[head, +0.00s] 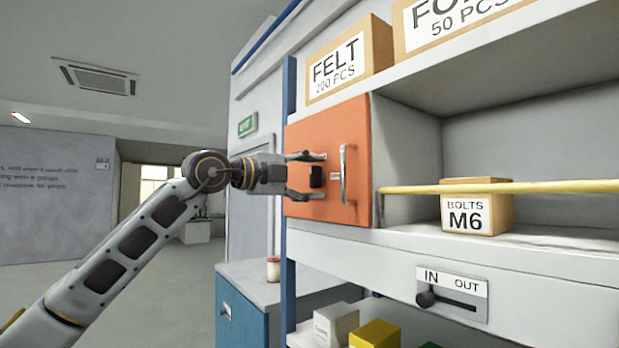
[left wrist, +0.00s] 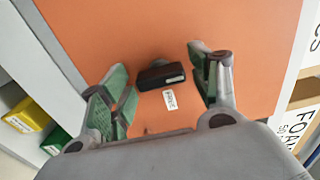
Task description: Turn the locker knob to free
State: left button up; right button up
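The orange locker door (head: 356,128) is closed on the left of the shelf unit and carries a vertical metal handle (head: 343,176). The dark locker knob (head: 316,176) is on the door, left of the handle. In the left wrist view the knob (left wrist: 162,75) is a dark bar lying roughly crosswise, slightly tilted, with a small white label (left wrist: 170,99) beside it. My left gripper (head: 312,177) is open, facing the door, one finger above and one below the knob. In the wrist view its green-padded fingers (left wrist: 160,80) stand either side of the knob with gaps showing. My right gripper is out of view.
A yellow bar (head: 520,187) crosses the open compartment holding a BOLTS M6 box (head: 492,207). Below is an IN/OUT slider (head: 426,299), at the IN side. FELT (head: 377,52) and another box stand on top. A blue cabinet (head: 240,317) stands lower left.

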pick_arm(q)
jog(key=c, duration=0.7)
jog(key=shift+c, duration=0.2)
jog(key=shift+f+m+b, duration=0.1)
jog(key=shift+m+b, duration=0.2)
jog(key=shift+m, duration=0.1)
jog(key=shift+m+b, duration=0.55)
jog(key=shift+m, duration=0.55)
jog(key=m+b, duration=0.1)
jog(key=m, duration=0.3)
jog(key=m+b, duration=0.1)
jog(key=m, duration=0.4)
jog(key=shift+d, duration=0.1)
jog(key=m, duration=0.5)
jog(key=shift+f+m, duration=0.1)
jog(key=shift+m, duration=0.3)
